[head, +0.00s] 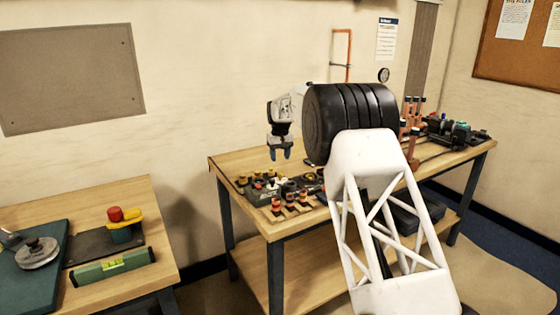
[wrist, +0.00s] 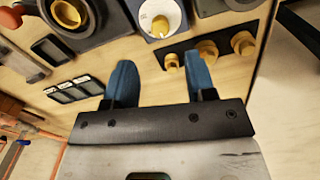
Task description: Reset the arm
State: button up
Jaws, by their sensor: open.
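My gripper (head: 280,154) hangs above the left part of the wooden workbench (head: 231,162) in the head view, pointing down. In the wrist view my gripper (wrist: 161,82) shows two blue fingers spread apart with nothing between them. The fingers are above the bench top and its small fittings. My white and black arm covers the middle of the bench in the head view, so what lies behind it is hidden.
Knobs and fittings (head: 290,200) crowd the bench's front left. Copper pipes (head: 412,125) and a dark green device (head: 460,134) stand at its right. A second table at left holds a spirit level (head: 112,266) and a red-and-yellow valve (head: 122,220). Floor shows between the tables.

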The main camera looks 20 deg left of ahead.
dwell(0.3)
jog(key=shift+s+d+r, duration=0.15)
jog(key=shift+d+r, duration=0.2)
jog(key=s+d+r+m+t, duration=0.1)
jog(key=s+d+r, duration=0.7)
jog(key=s+d, duration=0.3)
jog(key=s+d+r+m, duration=0.2)
jog(key=s+d+r, duration=0.65)
jog(key=d, duration=0.45)
jog(key=s+d+r+m, duration=0.1)
jog(key=s+d, duration=0.5)
jog(key=s, duration=0.4)
jog(key=s+d+r+m, duration=0.1)
jog(key=s+d, duration=0.5)
jog(key=s, duration=0.3)
jog(key=s+d+f, duration=0.3)
jog(key=s, duration=0.7)
jog(key=s+d+f+m+t, duration=0.1)
jog(key=s+d+f, duration=0.3)
jog(key=s, duration=0.7)
jog(key=s+d+f+m, duration=0.1)
jog(key=s+d+f, duration=0.2)
jog(key=s, duration=0.7)
jog(key=shift+s+d+f+t, duration=0.15)
jog(key=shift+s+d+t, duration=0.05)
jog(key=shift+d+t, duration=0.1)
